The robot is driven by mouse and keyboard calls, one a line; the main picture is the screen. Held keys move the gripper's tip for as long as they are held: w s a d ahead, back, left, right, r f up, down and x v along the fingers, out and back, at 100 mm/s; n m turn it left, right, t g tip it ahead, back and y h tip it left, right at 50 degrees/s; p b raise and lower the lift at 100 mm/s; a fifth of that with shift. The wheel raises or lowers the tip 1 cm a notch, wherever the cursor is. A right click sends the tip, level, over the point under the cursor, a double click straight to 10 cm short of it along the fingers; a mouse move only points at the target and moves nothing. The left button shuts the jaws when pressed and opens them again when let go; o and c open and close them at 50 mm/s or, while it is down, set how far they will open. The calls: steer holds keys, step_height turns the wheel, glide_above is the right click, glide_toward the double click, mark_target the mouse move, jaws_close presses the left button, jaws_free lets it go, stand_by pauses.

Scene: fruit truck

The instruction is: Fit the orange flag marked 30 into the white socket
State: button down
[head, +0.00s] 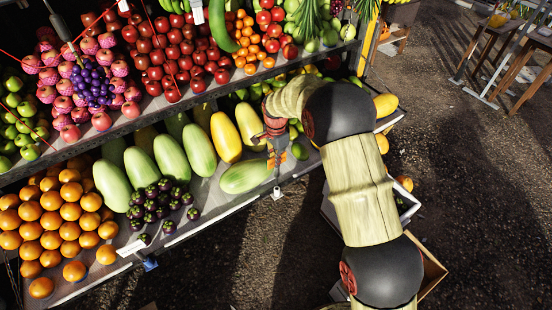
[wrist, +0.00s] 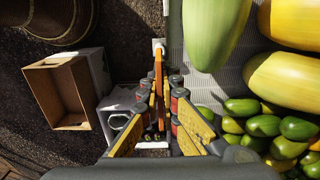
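My gripper (wrist: 158,95) is shut on an orange flag (wrist: 158,72), which shows nearly edge-on between the fingers in the wrist view. In the head view the orange flag (head: 278,160) hangs below my gripper (head: 272,140) at the front edge of the lower shelf; its number is not legible. The white socket (head: 277,193) is on that front edge, just below the flag. In the wrist view the white socket (wrist: 158,44) lines up with the flag's far end. I cannot tell whether the flag's foot is inside it or just above.
A green melon (head: 246,176) lies close left of the flag, with green mangoes (wrist: 265,125) nearby. A blue socket (head: 150,263) is farther left on the shelf edge. A wooden crate (wrist: 70,90) stands on the ground. Oranges (head: 70,210) fill the shelf's left end.

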mark_target(276, 177)
steer(key=shift+f+b, duration=0.35)
steer(key=shift+f, duration=0.65)
steer(key=shift+f+b, duration=0.8)
steer(key=shift+f, duration=1.8)
stand_by(1.2)
steer(key=c, duration=2.5)
jaws_free()
steer(key=shift+c, duration=0.2)
steer(key=o, duration=0.6)
step_height(276, 177, up, 12)
